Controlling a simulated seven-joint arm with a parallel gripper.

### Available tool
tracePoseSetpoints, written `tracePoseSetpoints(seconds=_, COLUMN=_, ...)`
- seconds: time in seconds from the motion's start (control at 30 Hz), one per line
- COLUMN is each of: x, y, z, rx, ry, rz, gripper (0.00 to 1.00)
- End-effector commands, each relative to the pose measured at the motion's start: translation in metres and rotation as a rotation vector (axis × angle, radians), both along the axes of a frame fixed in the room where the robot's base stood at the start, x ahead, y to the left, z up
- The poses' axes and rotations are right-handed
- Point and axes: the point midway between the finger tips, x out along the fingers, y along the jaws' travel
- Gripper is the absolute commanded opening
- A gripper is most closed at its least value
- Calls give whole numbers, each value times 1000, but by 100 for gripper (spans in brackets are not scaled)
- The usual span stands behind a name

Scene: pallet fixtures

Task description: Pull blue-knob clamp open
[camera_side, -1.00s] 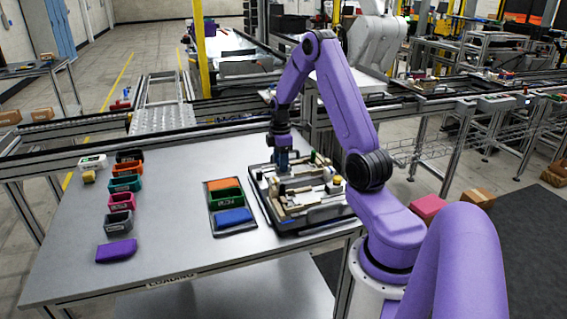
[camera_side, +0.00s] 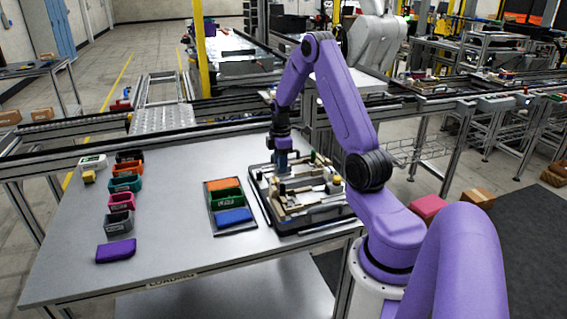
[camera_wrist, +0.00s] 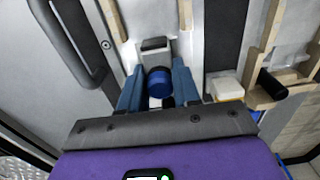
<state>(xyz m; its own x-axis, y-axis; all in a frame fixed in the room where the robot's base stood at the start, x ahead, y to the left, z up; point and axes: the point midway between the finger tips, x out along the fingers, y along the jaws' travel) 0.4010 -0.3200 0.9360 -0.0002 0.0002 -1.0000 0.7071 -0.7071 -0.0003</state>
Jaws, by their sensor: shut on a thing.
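The blue knob of the clamp (camera_wrist: 159,83) shows in the wrist view between the two blue fingers of my gripper (camera_wrist: 158,98). A grey metal clamp part (camera_wrist: 155,45) sits just beyond the knob. My gripper is shut on the blue knob. In the side view my gripper (camera_side: 282,160) is low over the far left part of the pallet fixture (camera_side: 315,220). The knob itself is hidden or too small to tell there.
The wrist view shows a black knob (camera_wrist: 272,84) and a black handle (camera_wrist: 75,45). A tray with orange, green and blue blocks (camera_side: 212,228) lies left of the fixture. Several bins line the table's left.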

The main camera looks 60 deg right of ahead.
Motion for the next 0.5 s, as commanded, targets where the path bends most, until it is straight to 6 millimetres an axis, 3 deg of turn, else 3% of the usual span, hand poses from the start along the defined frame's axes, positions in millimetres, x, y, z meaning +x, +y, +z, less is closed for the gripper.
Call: tracePoseSetpoints(seconds=0.5, x=12, y=11, z=1, rx=0, ry=-3, rz=2, gripper=5)
